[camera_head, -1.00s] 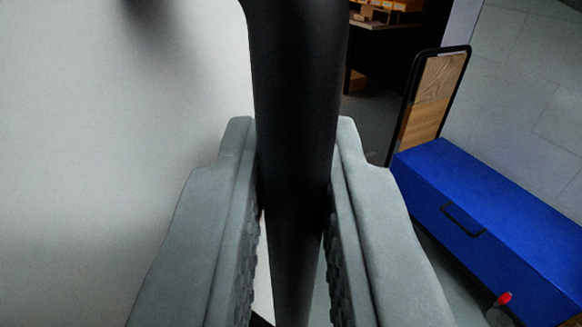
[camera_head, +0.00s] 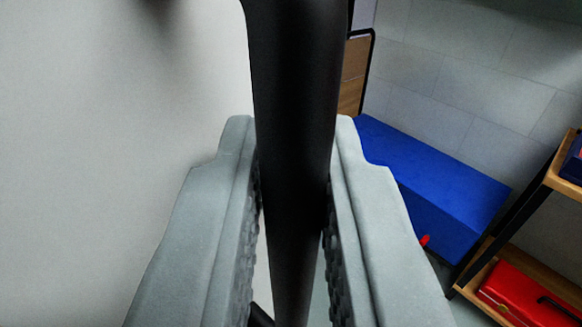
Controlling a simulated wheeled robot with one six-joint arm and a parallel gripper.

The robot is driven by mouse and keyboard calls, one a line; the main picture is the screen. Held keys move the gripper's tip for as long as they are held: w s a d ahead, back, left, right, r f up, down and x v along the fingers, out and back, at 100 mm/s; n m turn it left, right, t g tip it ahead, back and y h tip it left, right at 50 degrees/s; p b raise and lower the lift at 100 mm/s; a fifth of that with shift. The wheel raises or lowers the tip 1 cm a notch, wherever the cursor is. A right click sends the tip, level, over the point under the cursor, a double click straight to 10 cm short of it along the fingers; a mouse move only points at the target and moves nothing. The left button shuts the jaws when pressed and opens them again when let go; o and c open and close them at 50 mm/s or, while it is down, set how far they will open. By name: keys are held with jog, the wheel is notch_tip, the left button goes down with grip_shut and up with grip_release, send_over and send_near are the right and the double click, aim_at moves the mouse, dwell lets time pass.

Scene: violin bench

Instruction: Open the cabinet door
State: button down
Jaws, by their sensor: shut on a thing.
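A black bar-shaped handle (camera_head: 290,110) runs upright through the middle of the view. My gripper (camera_head: 292,190) is shut on it, with one grey finger on each side. A broad pale surface (camera_head: 120,130) fills the left side, and it looks like the cabinet door that bears the handle. The handle's upper end bends left toward this surface.
A blue box (camera_head: 430,190) stands by the grey tiled wall (camera_head: 455,60) at right. A wooden shelf with black posts (camera_head: 500,255) holds a red case (camera_head: 525,295) at far right. A black-framed wooden panel (camera_head: 354,75) shows behind the handle.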

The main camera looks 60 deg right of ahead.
jog(key=shift+s+r, duration=0.1)
jog(key=shift+s, duration=0.05)
jog(key=c, duration=1.8)
grip_release()
jog(key=shift+a, duration=0.2)
jog(key=shift+v, duration=8.55)
